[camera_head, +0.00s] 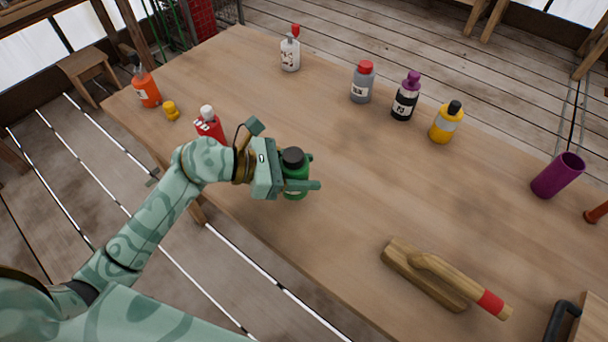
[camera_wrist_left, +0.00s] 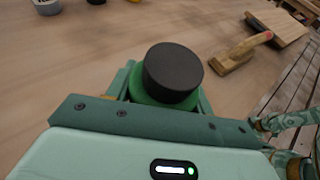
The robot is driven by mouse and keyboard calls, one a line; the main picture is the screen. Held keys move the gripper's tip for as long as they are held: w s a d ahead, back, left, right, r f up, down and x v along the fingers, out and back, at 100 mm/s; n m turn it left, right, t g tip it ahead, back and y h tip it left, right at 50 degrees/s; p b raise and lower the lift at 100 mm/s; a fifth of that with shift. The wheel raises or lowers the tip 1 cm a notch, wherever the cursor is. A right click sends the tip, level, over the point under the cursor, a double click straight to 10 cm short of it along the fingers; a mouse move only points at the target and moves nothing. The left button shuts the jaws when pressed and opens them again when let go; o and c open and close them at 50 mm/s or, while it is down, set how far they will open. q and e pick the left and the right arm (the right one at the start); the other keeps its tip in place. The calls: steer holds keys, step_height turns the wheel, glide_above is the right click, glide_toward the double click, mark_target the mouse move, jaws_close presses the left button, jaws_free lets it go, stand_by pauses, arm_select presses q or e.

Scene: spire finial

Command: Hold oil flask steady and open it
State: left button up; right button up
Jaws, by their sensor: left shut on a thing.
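A green flask (camera_head: 297,185) with a black cap (camera_head: 292,156) stands upright near the front edge of the wooden table. My left gripper (camera_head: 296,187) is shut around the flask's body, with the cap clear above the fingers. In the left wrist view the black cap (camera_wrist_left: 172,72) sits on the green flask (camera_wrist_left: 150,98), just beyond the gripper's edge. The cap is on the flask, and the gripper hides much of the body. Part of my right arm shows at the right edge of the left wrist view; its fingers cannot be made out. It is out of the head view.
A red bottle (camera_head: 209,127) stands close behind my left wrist. An orange bottle (camera_head: 146,88), yellow piece (camera_head: 171,110), white bottle (camera_head: 290,53), grey bottle (camera_head: 362,85), black bottle (camera_head: 405,100) and yellow bottle (camera_head: 446,125) stand farther back. A wooden float (camera_head: 428,280) lies front right. Mid-table is clear.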

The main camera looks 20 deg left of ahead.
mark_target(288, 165)
arm_select(q)
steer(key=s+r, duration=0.1)
steer(key=s+a+r+p, duration=0.1)
steer(key=r, duration=0.1)
steer(key=s+a+r, duration=0.1)
steer(key=r, duration=0.1)
steer(key=shift+s+a+p, duration=0.1)
steer(key=shift+a+p, duration=0.15)
steer(key=shift+p, duration=0.1)
steer(key=s+a+r+p, duration=0.1)
steer(key=s+a+r, duration=0.3)
steer(key=s+a, duration=0.2)
steer(key=shift+s, duration=0.7)
steer(key=o, duration=0.4)
steer(key=c, duration=0.7)
steer(key=shift+c, duration=0.2)
steer(key=w+r+n+t, duration=0.1)
steer(key=w+r, duration=0.3)
steer(key=shift+w+d+y, duration=0.3)
steer(key=shift+d, duration=0.05)
